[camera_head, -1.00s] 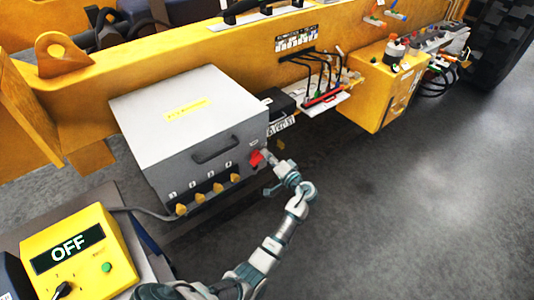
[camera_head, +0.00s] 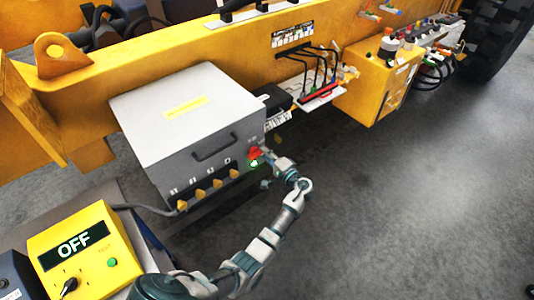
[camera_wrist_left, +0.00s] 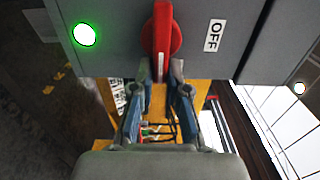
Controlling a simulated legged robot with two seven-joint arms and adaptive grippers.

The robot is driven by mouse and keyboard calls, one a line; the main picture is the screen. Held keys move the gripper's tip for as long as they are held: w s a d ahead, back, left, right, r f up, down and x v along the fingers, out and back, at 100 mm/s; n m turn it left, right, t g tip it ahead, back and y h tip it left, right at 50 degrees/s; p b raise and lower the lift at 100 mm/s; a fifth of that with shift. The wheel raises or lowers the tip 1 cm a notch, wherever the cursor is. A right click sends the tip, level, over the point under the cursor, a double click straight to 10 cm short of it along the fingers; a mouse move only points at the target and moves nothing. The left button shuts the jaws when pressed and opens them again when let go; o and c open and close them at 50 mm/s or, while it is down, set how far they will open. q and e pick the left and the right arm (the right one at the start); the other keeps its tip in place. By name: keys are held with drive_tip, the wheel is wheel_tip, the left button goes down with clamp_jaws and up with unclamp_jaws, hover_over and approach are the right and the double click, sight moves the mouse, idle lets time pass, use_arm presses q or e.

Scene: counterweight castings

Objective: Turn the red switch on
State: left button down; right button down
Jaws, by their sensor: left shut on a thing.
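The red switch (camera_head: 254,152) is on the right end of the front of the grey box (camera_head: 190,120). In the left wrist view the red switch (camera_wrist_left: 162,32) is a rounded handle lined up with my fingers. An OFF label (camera_wrist_left: 214,35) is to its right, and a lit green lamp (camera_wrist_left: 84,35) is to its left. The green lamp (camera_head: 254,163) also glows in the head view. My left gripper (camera_wrist_left: 164,72) is shut on the handle's near end, one finger on each side. In the head view my left gripper (camera_head: 270,157) reaches the switch from the right. My right gripper is not in view.
A yellow control box (camera_head: 80,252) with an OFF display stands at bottom left. Several yellow connectors (camera_head: 201,194) line the grey box's lower front. A yellow machine frame (camera_head: 150,62) runs behind, with cables and another yellow box (camera_head: 378,85). The floor at right is clear.

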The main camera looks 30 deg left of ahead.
use_arm(q)
drive_tip(key=shift+s+a+f, duration=0.1)
drive_tip(key=shift+a+f, duration=0.05)
drive_tip(key=c, duration=1.2)
unclamp_jaws()
drive_tip(key=shift+o, duration=0.2)
drive_tip(key=shift+a, duration=0.15)
drive_tip(key=v, duration=1.1)
drive_tip(key=shift+d, duration=0.4)
drive_tip(key=shift+f, duration=0.15)
